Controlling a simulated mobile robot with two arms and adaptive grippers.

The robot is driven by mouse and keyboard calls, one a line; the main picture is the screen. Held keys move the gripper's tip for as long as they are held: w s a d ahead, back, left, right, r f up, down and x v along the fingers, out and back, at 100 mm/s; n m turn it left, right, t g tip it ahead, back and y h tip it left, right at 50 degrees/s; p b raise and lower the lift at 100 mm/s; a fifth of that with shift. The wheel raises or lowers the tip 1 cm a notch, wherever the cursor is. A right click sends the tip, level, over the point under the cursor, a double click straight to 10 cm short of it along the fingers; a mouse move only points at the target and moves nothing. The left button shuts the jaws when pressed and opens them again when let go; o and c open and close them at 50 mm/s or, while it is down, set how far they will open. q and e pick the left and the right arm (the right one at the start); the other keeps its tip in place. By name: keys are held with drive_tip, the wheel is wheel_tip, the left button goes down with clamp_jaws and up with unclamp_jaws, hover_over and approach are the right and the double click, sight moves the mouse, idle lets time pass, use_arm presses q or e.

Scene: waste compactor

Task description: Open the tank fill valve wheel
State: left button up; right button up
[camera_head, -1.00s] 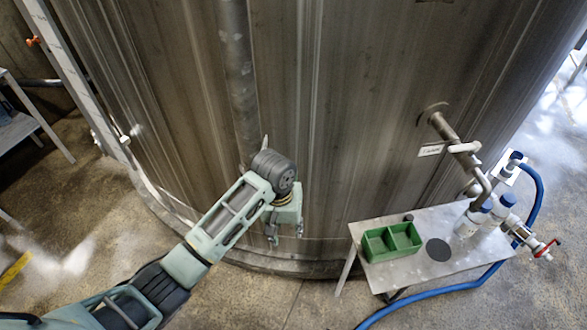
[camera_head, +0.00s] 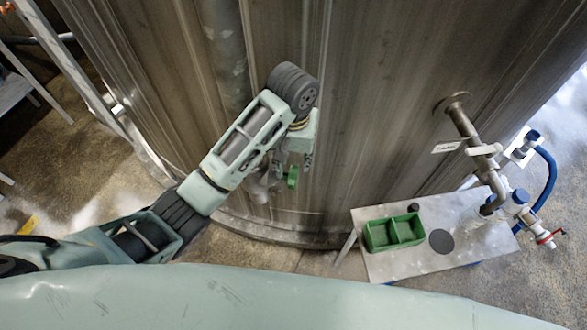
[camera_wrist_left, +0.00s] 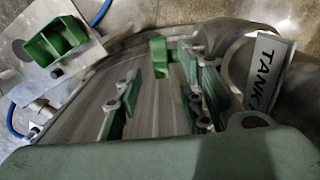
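My left gripper (camera_head: 280,180) hangs below its wrist in front of the large metal tank (camera_head: 380,90). In the left wrist view its two fingers are apart, and the gripper (camera_wrist_left: 160,82) is open. A bright green piece (camera_wrist_left: 159,57) shows beyond and between the fingertips; I cannot tell whether it belongs to the valve wheel. A thick grey pipe (camera_wrist_left: 238,62) and a white label (camera_wrist_left: 270,73) reading "TANK" are close on the right of that view. No whole wheel is clearly visible. My right gripper is not in view.
A metal table (camera_head: 400,262) with a green divided tray (camera_head: 393,233) stands at the right. Beside it are a wall pipe (camera_head: 465,125), a blue hose (camera_head: 548,180) and a red-handled valve (camera_head: 550,238).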

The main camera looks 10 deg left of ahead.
sight(293, 171)
use_arm(q)
drive_tip(key=f, duration=0.3)
drive_tip(key=shift+s+d+b, duration=0.15)
drive_tip(key=shift+s+b, duration=0.05)
drive_tip(key=shift+b, duration=0.1)
drive_tip(key=shift+w+a+f+p, duration=0.1)
drive_tip(key=shift+f+p, duration=0.05)
drive_tip(key=shift+f, duration=0.7)
drive_tip(key=shift+w+a+f+p, duration=0.1)
drive_tip(key=shift+f+p, duration=0.05)
drive_tip(key=shift+f, duration=0.65)
drive_tip(key=shift+c, duration=0.9)
drive_tip(key=c, duration=0.4)
clamp_jaws()
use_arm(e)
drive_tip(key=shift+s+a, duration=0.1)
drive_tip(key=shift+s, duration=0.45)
